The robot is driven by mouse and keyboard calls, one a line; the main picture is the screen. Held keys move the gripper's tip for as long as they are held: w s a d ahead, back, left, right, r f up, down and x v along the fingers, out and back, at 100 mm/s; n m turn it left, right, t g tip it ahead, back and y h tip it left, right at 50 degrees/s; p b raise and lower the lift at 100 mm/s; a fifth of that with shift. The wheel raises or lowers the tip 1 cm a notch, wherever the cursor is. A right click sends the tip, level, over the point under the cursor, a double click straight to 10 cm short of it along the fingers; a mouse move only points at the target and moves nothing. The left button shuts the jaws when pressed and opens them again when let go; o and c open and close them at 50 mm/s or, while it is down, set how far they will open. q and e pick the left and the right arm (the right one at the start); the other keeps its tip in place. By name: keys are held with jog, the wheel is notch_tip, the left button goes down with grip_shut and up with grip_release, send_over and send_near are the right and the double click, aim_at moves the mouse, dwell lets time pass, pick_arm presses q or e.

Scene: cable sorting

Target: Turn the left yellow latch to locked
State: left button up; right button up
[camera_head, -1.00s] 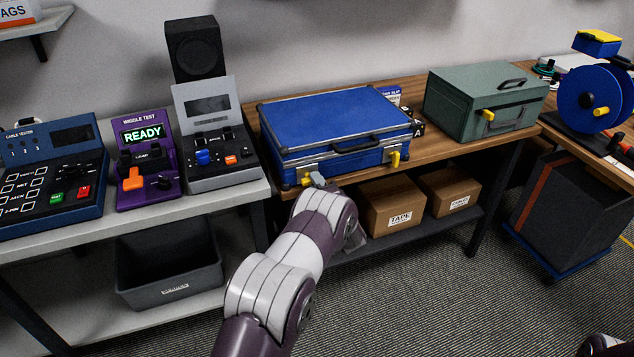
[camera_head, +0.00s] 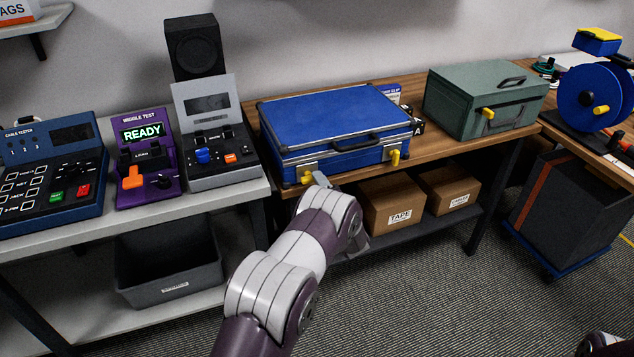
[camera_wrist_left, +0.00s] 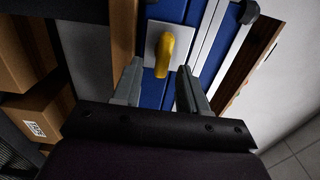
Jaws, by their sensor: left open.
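The blue case (camera_head: 335,120) lies closed on the wooden bench. Its left yellow latch (camera_head: 307,177) is on the front face, partly behind my left gripper (camera_head: 320,181). The right yellow latch (camera_head: 395,158) hangs down from its plate. In the left wrist view the left latch (camera_wrist_left: 163,55) is an elongated yellow handle on a pale plate, and its end points toward my gripper. My left gripper (camera_wrist_left: 159,88) is open and empty, its two grey fingers just short of the latch and either side of its line. I cannot tell any contact. My right gripper is not in view.
A green box (camera_head: 485,100) with a yellow latch stands to the right on the bench. Cardboard boxes (camera_head: 393,205) sit on the shelf below. A grey tester (camera_head: 215,135) stands close to the left of the case.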

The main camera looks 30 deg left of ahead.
pick_arm(q)
jog(key=v, duration=1.1)
